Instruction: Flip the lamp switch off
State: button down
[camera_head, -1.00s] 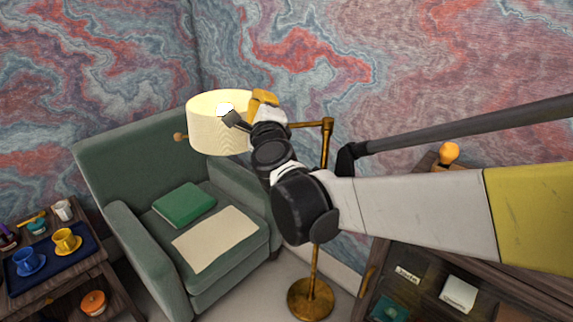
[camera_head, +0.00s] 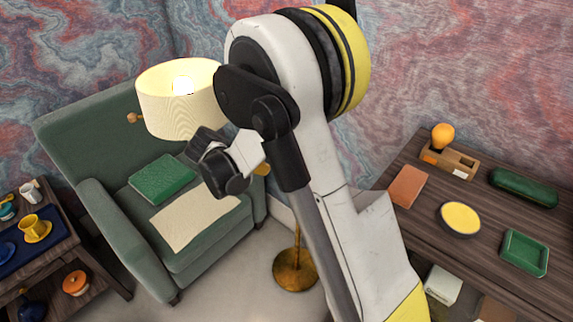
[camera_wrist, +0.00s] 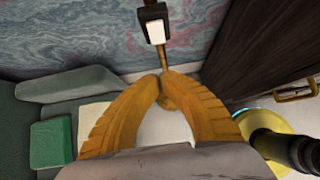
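The floor lamp's cream shade (camera_head: 180,100) glows, with a bright bulb inside. Its brass round base (camera_head: 295,271) stands on the floor; my arm hides most of the pole. In the wrist view the lamp switch (camera_wrist: 155,26), a white rocker in a black housing, is on the brass pole at the top, beyond my fingertips and apart from them. My gripper (camera_wrist: 162,77) has two yellow ribbed fingers whose tips come together with nothing seen between them. In the head view only a bit of yellow finger (camera_head: 262,169) shows past my arm.
A green armchair (camera_head: 103,193) with a green cushion (camera_head: 162,179) and cream cloth (camera_head: 193,220) stands behind and left. A dark wooden desk (camera_head: 405,222) with trays is at right. A wooden side with a brass handle (camera_wrist: 297,92) borders the wrist view's right.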

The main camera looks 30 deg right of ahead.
jog(key=d+r+b+x, duration=0.2)
jog(key=b+x, duration=0.2)
jog(key=x, duration=0.9)
jog(key=shift+w, duration=0.35)
jog(key=shift+f, duration=0.1)
jog(key=shift+w+d+f+h+b, duration=0.15)
jog(key=shift+d+f+h+b, duration=0.3)
jog(key=shift+b, duration=0.8)
jog(key=shift+r, duration=0.2)
